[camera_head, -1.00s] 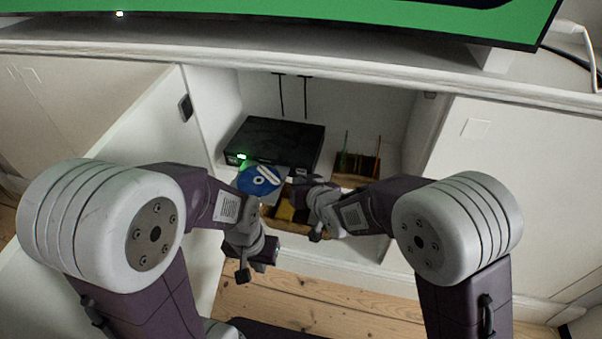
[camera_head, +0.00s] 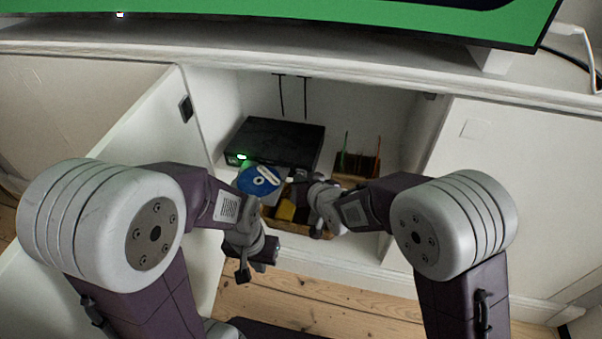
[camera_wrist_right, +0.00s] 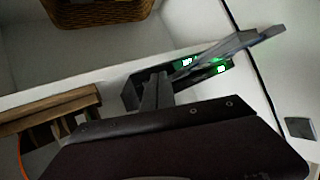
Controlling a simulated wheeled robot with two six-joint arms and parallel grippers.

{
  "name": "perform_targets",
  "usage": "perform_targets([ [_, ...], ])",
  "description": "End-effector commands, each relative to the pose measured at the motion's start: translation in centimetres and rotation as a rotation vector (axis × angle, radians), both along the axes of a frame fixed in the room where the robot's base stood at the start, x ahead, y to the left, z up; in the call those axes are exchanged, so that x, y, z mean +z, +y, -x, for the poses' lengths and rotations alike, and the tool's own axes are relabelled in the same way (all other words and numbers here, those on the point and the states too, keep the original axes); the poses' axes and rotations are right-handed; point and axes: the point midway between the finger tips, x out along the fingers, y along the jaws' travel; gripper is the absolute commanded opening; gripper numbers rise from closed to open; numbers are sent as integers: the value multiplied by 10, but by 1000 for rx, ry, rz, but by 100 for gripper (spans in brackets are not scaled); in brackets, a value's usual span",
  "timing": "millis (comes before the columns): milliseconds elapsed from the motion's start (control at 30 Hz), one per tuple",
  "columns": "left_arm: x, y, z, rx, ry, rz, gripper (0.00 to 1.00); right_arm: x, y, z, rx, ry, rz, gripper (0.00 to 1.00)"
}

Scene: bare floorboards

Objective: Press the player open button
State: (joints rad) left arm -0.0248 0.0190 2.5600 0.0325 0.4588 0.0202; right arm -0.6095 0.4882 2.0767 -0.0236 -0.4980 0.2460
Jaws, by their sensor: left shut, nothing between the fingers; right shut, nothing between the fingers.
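The black player (camera_head: 284,136) stands on the shelf of the open white cabinet, with a green light at its front left; its lit front also shows in the wrist view (camera_wrist_right: 187,64). A blue disc (camera_head: 257,180) is in front of the player, below the green light; what bears it is unclear. My right gripper (camera_head: 292,181) is shut and empty, just right of the disc and in front of the player. It shows in the wrist view (camera_wrist_right: 156,86). Whether it touches the player is unclear. My left gripper (camera_head: 243,277) is shut and empty, lower, outside the cabinet. The open button cannot be made out.
A basket (camera_head: 282,226) with a yellow item sits below the disc. A wooden rack (camera_head: 357,164) with upright items stands right of the player. The open cabinet door (camera_head: 140,142) is at left. A screen fills the top. Wooden floor (camera_head: 320,300) shows in front.

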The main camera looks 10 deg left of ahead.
Motion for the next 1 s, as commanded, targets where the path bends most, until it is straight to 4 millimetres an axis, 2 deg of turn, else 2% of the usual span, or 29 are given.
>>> perform_targets([
  [1000,2,0,0,0,0,0,0,0,0,-8,-1,0,-1,0],
])
